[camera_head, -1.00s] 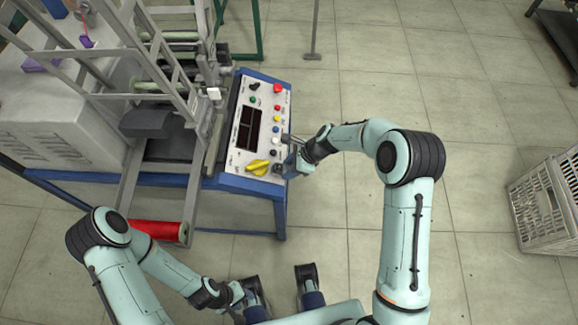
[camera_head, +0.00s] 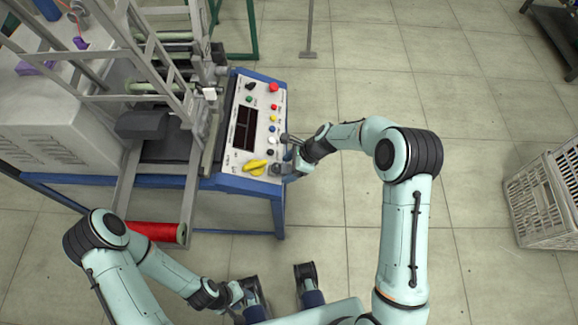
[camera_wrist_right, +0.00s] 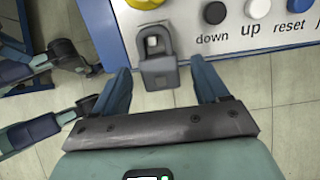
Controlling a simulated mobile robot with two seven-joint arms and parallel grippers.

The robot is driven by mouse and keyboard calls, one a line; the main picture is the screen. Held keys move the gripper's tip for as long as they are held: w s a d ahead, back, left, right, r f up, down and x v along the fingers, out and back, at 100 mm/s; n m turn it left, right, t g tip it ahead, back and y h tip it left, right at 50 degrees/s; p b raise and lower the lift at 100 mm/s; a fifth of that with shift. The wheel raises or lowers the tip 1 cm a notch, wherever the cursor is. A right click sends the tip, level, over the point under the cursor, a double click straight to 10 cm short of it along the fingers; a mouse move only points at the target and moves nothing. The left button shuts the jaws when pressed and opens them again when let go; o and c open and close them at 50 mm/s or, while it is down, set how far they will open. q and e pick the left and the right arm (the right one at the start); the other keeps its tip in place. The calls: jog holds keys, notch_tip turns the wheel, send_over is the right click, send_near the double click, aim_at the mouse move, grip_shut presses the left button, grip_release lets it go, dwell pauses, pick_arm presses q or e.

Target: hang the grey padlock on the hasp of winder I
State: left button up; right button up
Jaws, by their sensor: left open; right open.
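The grey padlock (camera_wrist_right: 160,74) is at the front edge of the control panel, beside the yellow handle (camera_head: 256,167). Its shackle points toward the panel, and a small pale piece (camera_wrist_right: 152,42) shows inside the loop; I cannot tell for sure whether the shackle passes through the hasp. The padlock also shows small in the head view (camera_head: 277,170). My right gripper (camera_wrist_right: 162,80) is open, with one finger on either side of the padlock body and gaps visible. My left gripper (camera_head: 237,295) is open and empty, low in front of the machine, away from the panel.
The panel (camera_head: 233,175) carries several buttons, a dark display (camera_head: 244,129) and a red knob (camera_head: 274,87). The winder frame (camera_head: 150,60) and a red roll (camera_head: 153,231) stand to the left. A grey crate (camera_head: 548,200) is at far right; the floor between is clear.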

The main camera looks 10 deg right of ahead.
pick_arm(q)
jog(key=shift+w+r+p, duration=0.2)
jog(key=shift+r+p, duration=0.3)
jog(key=shift+r, duration=0.05)
jog(key=shift+w+r+p, duration=0.15)
jog(key=shift+r+p, duration=0.3)
jog(key=shift+r, duration=0.05)
pick_arm(e)
jog(key=v, duration=1.3)
jog(key=shift+r, duration=0.2)
